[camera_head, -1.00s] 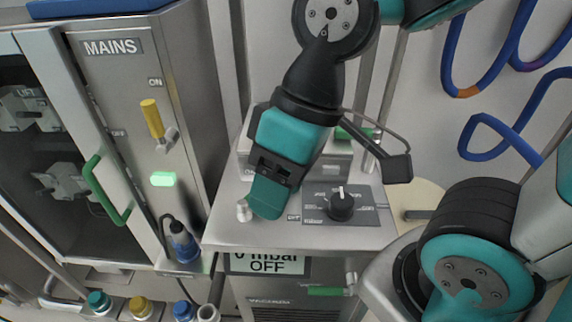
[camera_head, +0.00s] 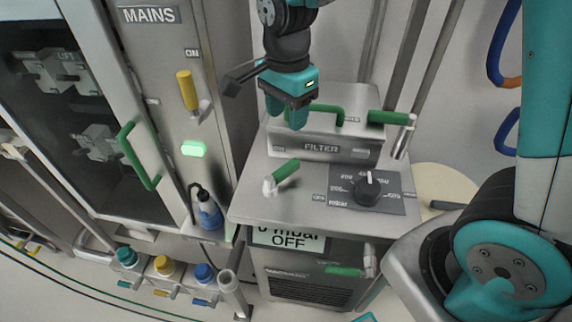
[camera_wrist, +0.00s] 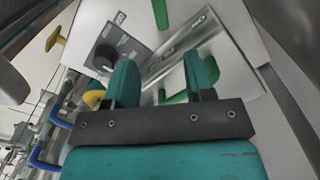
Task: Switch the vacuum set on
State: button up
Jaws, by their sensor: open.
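The vacuum set (camera_head: 300,212) is a steel cabinet whose display (camera_head: 288,240) reads "0 mbar OFF". On its top at the left is a green lever (camera_head: 286,170) on a white pivot, tilted up to the right. A black dial (camera_head: 368,190) with an mbar scale sits to its right and also shows in the wrist view (camera_wrist: 103,58). My gripper (camera_head: 285,115) is open and empty, pointing down above the back left of the set, behind and apart from the lever. In the wrist view its two teal fingers (camera_wrist: 162,85) are spread.
The filter box (camera_head: 321,149) with its green handle (camera_head: 325,108) stands just behind the lever. Another green-handled valve (camera_head: 390,118) is at its right. The MAINS cabinet (camera_head: 215,60) at the left has its yellow lever (camera_head: 187,90) up by ON and a lit green lamp (camera_head: 194,149).

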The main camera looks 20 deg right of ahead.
aim_at(286, 166)
notch_tip(286, 166, down, 15)
jog(key=shift+r, duration=0.2)
jog(key=shift+a, duration=0.1)
grip_shut()
